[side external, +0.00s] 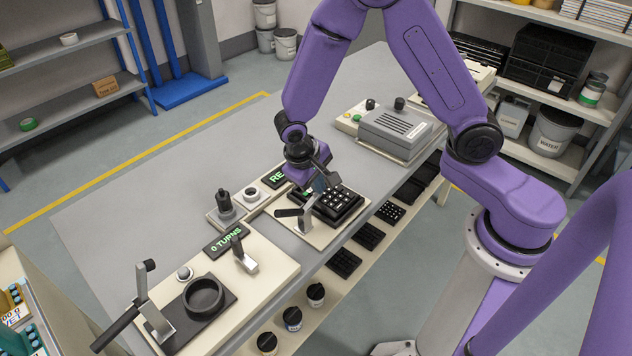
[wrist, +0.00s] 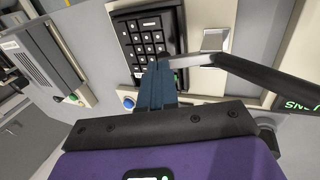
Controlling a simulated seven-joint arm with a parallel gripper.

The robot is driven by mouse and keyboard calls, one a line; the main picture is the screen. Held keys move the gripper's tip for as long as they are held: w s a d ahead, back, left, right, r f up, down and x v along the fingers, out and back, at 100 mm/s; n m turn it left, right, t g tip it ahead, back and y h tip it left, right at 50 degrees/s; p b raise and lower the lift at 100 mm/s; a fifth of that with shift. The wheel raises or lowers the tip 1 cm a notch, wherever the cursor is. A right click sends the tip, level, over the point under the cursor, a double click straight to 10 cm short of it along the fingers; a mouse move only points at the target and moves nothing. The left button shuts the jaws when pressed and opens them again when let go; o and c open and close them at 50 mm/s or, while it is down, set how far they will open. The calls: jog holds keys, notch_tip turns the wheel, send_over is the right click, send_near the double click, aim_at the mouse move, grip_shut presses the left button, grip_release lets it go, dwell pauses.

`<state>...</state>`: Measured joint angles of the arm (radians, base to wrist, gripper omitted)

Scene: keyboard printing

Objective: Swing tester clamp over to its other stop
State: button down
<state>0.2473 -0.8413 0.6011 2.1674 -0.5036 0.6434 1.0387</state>
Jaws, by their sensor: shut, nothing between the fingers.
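The tester clamp (side external: 306,221) stands at the left edge of the black keypad (side external: 338,204) on a cream plate. Its black handle (side external: 288,212) points left, away from the keypad, and its metal arm reaches up toward my gripper. In the wrist view the clamp's metal arm (wrist: 195,61) extends over the keypad (wrist: 148,38), and the black handle (wrist: 270,82) runs to the right. My gripper (side external: 319,184) is shut and empty, above the keypad. In the wrist view its blue fingertips (wrist: 161,66) are right at the metal arm's end; I cannot tell whether they touch.
A second clamp (side external: 154,310) with a black ring fixture (side external: 204,297) stands front left, beside a "0 TURNS" display (side external: 226,241). A black knobbed post (side external: 225,203) stands left of the keypad. A grey machine (side external: 396,130) is behind. The bench's far left is clear.

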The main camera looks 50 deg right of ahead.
jog(key=shift+d+f+y, duration=0.5)
jog(key=shift+d+y, duration=0.15)
jog(key=shift+y, duration=0.25)
jog(key=shift+d+f, duration=0.3)
jog(key=shift+f, duration=0.25)
jog(key=shift+r, duration=0.1)
notch_tip(320, 180, up, 14)
